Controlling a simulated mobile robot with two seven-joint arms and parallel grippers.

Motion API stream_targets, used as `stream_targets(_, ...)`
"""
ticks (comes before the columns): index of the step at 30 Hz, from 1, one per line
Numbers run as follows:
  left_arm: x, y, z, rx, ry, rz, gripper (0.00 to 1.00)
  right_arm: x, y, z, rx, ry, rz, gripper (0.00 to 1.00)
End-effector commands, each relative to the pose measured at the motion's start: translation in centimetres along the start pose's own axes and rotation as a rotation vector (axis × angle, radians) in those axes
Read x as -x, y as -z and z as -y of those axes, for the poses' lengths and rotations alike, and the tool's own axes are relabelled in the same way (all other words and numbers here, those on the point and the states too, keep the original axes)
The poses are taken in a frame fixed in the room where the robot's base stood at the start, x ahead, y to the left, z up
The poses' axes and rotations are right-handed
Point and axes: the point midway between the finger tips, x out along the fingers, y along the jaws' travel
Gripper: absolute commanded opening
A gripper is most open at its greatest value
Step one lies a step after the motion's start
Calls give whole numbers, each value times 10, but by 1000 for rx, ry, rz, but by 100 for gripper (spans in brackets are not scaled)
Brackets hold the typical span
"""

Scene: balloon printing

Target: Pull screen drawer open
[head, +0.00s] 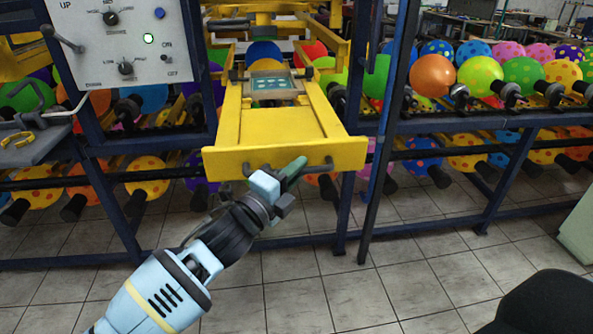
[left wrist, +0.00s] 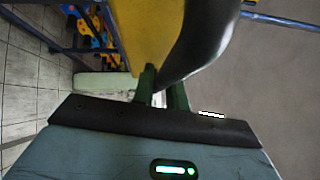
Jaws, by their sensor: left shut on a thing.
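The yellow screen drawer (head: 265,126) juts out of the machine's frame toward me in the head view, with the small framed screen (head: 272,86) lying in its rear part. A dark handle (head: 328,164) runs along its front panel, partly hidden by my gripper. My left gripper (head: 294,169) is at the middle of the front panel, its green fingers shut on the handle. In the left wrist view the fingers (left wrist: 163,92) close around the curved dark handle (left wrist: 207,38), and the yellow drawer (left wrist: 145,32) is just beyond. My right gripper is not in view.
A white control panel (head: 125,42) stands at upper left, above a grey shelf with tools (head: 30,143). Racks with colourful balloons (head: 432,76) flank the drawer, behind dark blue posts (head: 387,130). The tiled floor (head: 350,290) in front is mostly clear.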

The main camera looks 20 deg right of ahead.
Motion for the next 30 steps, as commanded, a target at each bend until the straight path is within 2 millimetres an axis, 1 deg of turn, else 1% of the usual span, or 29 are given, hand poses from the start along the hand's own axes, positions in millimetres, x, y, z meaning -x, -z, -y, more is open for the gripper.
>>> stream_targets(11,0,0,0,0,1,0,0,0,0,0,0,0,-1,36)
stream_targets(12,0,0,0,0,1,0,20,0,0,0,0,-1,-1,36)
stream_targets(16,0,0,0,0,1,0,36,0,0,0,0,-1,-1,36)
stream_targets(25,1,0,0,0,1,0,36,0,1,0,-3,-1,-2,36)
stream_targets(28,6,0,0,0,1,0,36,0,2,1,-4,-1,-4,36)
stream_targets(30,13,-1,0,0,1,1,36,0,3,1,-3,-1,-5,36)
